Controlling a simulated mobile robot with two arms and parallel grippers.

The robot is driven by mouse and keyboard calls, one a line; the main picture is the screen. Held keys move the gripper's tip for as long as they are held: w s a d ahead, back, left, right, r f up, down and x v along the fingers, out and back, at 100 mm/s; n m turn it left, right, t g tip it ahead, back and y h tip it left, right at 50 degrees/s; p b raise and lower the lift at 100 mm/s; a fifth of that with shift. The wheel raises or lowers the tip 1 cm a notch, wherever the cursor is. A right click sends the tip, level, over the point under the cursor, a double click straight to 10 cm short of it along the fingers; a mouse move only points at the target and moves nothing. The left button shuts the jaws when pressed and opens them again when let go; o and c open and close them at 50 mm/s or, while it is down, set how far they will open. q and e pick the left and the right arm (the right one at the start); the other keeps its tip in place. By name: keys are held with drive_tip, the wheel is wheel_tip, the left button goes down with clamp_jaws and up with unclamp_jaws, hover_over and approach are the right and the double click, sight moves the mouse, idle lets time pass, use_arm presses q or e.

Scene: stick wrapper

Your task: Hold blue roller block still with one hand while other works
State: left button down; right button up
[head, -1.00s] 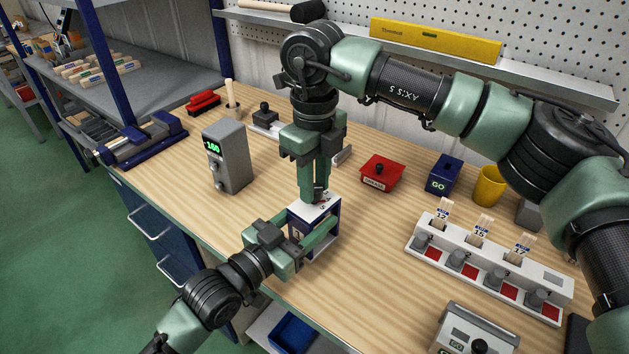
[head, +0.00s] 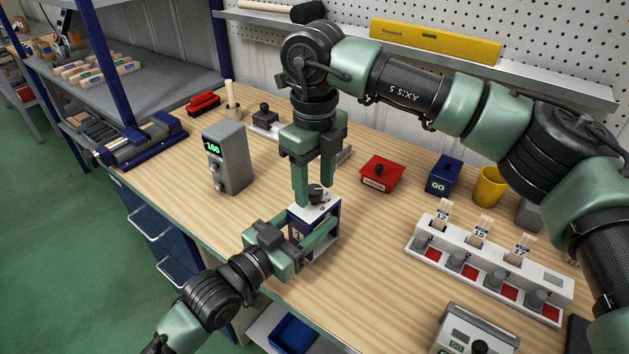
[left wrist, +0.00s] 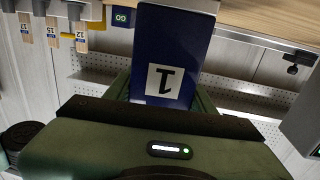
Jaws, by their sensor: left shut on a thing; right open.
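The blue roller block (head: 297,222) stands on the wooden bench near its front edge. It has a white top with a dark knob (head: 316,192). My left gripper (head: 318,236) is shut on the block, its fingers along two sides. The left wrist view shows the block's blue face (left wrist: 172,50) with a white label reading 1, between the fingers. My right gripper (head: 315,190) points down over the block's top. Its fingers are spread, one on each side of the knob, apart from it as far as I can tell.
A grey box with a green 160 display (head: 228,157) stands to the left. A red block (head: 381,173), a blue GO box (head: 443,174) and a yellow cup (head: 488,186) stand to the right. A white rack (head: 490,265) holds numbered sticks. Bench between block and rack is clear.

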wheel_tip(320, 180, up, 12)
idle(0.4)
use_arm(q)
drive_tip(key=shift+c, duration=2.2)
unclamp_jaws()
drive_tip(key=v, duration=1.1)
drive_tip(key=shift+s+a, duration=0.25)
drive_tip(key=shift+s, duration=0.05)
drive_tip(key=s+a+r+p, duration=0.3)
drive_tip(key=s+r+p, duration=0.1)
drive_tip(key=p, duration=0.1)
drive_tip(key=shift+a, duration=0.3)
use_arm(e)
wheel_tip(320, 180, up, 5)
hover_over(314, 189)
drive_tip(key=shift+w+r, duration=0.1)
